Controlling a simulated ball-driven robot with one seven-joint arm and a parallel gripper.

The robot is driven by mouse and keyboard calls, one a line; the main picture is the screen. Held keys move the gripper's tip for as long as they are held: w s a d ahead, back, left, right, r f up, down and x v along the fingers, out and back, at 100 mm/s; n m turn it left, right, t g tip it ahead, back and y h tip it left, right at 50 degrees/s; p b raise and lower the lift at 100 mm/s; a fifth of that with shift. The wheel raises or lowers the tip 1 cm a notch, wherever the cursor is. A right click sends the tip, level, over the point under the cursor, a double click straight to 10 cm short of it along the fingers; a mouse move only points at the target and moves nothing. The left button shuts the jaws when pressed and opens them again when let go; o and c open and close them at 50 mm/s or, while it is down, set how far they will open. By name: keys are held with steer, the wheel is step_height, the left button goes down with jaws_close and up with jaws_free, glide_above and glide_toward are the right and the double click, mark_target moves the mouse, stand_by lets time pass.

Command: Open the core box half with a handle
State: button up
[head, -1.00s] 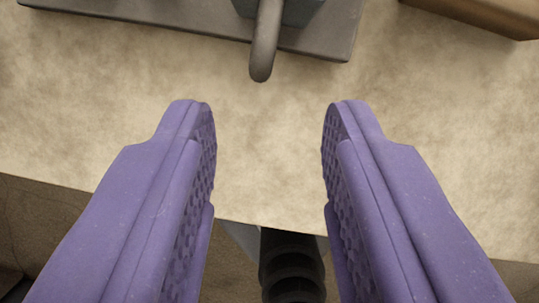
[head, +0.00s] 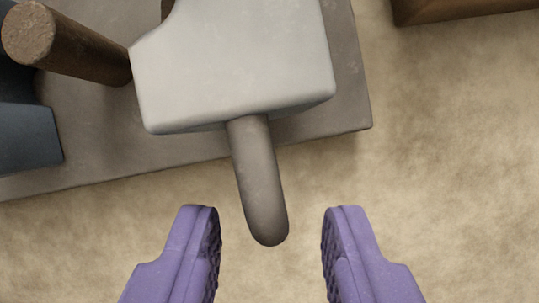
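A light grey block, which looks like the core box half (head: 235,65), sits on a flat grey-brown plate (head: 345,105) at the top of the head view. A rounded grey-brown handle (head: 258,180) sticks out from its near side towards me. My gripper (head: 271,225) is open, with one purple finger on each side of the handle's end. There is a visible gap between the handle and each finger. The handle's tip lies a little left of the middle between the fingertips. The far part of the block is cut off by the frame.
A brown cylindrical rod (head: 65,45) lies left of the block, beside a dark blue-grey piece (head: 30,135). A brown box-like object (head: 460,8) is at the top right. The mottled beige surface (head: 450,170) is clear on the right.

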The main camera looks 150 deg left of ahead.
steer(key=b+x, duration=0.1)
steer(key=x, duration=0.2)
steer(key=shift+w+f, duration=0.1)
steer(key=shift+f, duration=0.2)
jaws_close()
steer(key=shift+d, duration=0.3)
jaws_free()
steer(key=shift+r, duration=0.1)
